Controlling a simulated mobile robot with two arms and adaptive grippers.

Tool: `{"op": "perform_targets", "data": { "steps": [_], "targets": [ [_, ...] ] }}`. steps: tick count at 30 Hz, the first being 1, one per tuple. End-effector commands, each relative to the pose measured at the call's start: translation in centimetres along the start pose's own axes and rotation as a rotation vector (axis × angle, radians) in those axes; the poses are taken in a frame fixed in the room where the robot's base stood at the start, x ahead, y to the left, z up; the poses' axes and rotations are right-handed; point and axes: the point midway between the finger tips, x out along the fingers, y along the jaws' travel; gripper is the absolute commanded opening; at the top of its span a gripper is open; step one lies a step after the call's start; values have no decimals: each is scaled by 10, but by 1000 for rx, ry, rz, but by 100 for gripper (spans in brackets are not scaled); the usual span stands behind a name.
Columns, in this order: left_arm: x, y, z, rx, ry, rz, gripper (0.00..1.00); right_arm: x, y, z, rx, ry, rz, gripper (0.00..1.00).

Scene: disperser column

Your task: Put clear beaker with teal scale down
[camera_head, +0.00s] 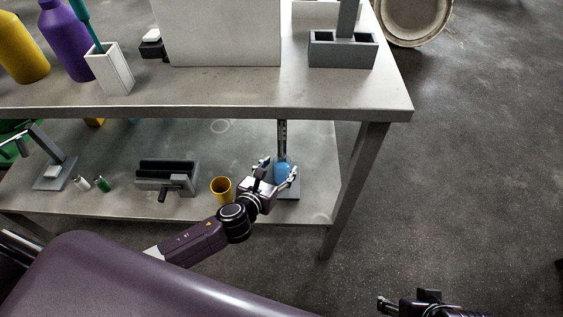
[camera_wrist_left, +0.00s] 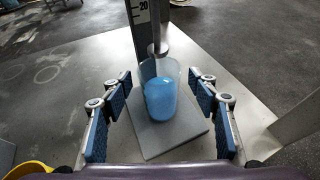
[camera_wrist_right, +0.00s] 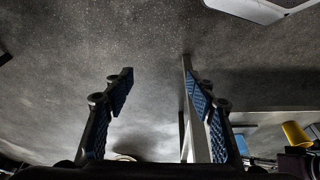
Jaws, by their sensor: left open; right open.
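A clear beaker with blue content (camera_wrist_left: 160,92) stands upright on the grey base plate (camera_wrist_left: 180,137) of a column stand. No teal scale can be made out on it. In the head view the beaker (camera_head: 282,172) is on the lower shelf, partly hidden by my left gripper (camera_head: 278,171). The open fingers of my left gripper (camera_wrist_left: 160,88) are on either side of the beaker in the left wrist view, with visible gaps on both sides. My right gripper (camera_wrist_right: 160,72) is open and empty over the floor, away from the bench. It shows at the bottom right of the head view (camera_head: 384,305).
The column (camera_wrist_left: 147,25) with a numbered scale rises behind the beaker. A yellow cup (camera_head: 221,189) and a grey slotted device (camera_head: 167,177) stand left on the lower shelf (camera_head: 312,207). A table leg (camera_head: 352,190) is to the right.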

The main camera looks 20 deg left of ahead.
Motion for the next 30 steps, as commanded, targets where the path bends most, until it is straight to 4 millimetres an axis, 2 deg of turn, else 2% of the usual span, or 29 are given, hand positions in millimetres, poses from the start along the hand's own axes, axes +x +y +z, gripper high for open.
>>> {"op": "perform_targets", "data": {
  "steps": [1,4,9,12,21,23,26,30],
  "targets": [
    [-15,0,2,2,3,-1,55,-7,1,2,2,-15,1,51],
    [-38,0,2,2,2,0,55,-13,1,0,2,-11,1,51],
    [-70,1,2,2,1,1,55,-7,1,-1,1,-14,1,51],
    [-82,0,1,1,0,1,55,8,0,-1,1,-22,-1,51],
    [-93,2,2,-44,3,13,55,17,0,0,0,-23,-1,51],
    [-94,6,2,-136,11,39,55,17,0,0,0,-23,-1,51],
    [-101,17,0,-426,39,120,55,17,0,0,0,-22,-1,51],
    [-123,36,-17,-1020,84,309,55,16,0,-1,0,-22,-1,51]
  ]
}}
